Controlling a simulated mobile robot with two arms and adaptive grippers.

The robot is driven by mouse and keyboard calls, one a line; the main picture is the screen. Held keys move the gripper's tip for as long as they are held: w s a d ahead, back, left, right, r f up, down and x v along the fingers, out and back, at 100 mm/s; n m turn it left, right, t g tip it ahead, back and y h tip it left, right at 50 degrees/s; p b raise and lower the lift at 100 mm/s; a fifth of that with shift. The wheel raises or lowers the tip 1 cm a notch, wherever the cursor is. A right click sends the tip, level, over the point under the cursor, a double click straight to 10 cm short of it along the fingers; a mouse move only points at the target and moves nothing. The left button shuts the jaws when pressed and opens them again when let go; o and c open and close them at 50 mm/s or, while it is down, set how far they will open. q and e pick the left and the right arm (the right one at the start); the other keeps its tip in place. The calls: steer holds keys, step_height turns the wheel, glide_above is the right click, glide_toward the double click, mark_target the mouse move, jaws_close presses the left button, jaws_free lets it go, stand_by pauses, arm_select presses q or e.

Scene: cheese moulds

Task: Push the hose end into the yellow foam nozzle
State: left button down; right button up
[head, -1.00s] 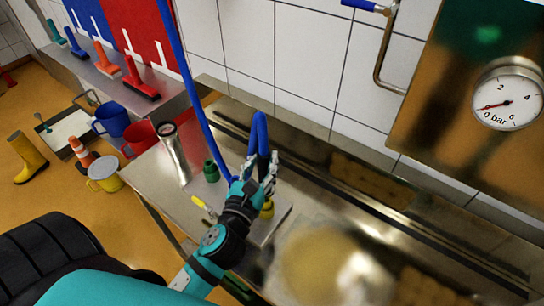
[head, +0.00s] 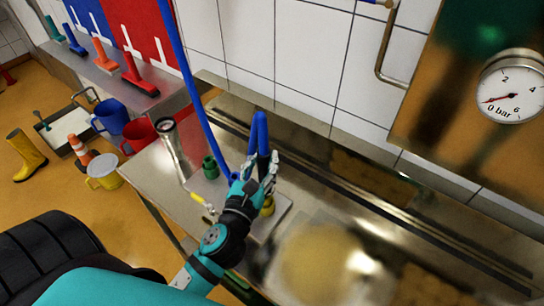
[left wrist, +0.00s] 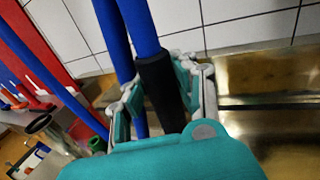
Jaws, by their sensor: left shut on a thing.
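The blue hose (head: 260,130) hangs down from above, loops up and comes down into my left gripper (head: 257,180). In the left wrist view my left gripper (left wrist: 160,95) is shut around the black sleeve (left wrist: 158,82) at the hose's end. The hose's tip is hidden behind the fingers and palm. The yellow foam nozzle (head: 268,207) stands on a pale plate (head: 284,212) on the steel bench, just below and beside the fingers. I cannot tell whether the hose end touches it. My right gripper is not in view.
A green fitting (head: 210,167) and a yellow-handled part (head: 200,200) are left of the gripper. A steel cylinder (head: 174,150) stands farther left. The tiled wall (head: 300,60) rises behind the bench. The bench (head: 350,215) extends to the right.

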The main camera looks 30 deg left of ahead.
mark_target(263, 145)
arm_select(q)
steer(key=shift+f+b, duration=1.15)
steer(key=shift+f, duration=0.35)
steer(key=shift+r, duration=0.15)
steer(key=shift+r+p, duration=4.45)
steer(key=shift+p, duration=0.5)
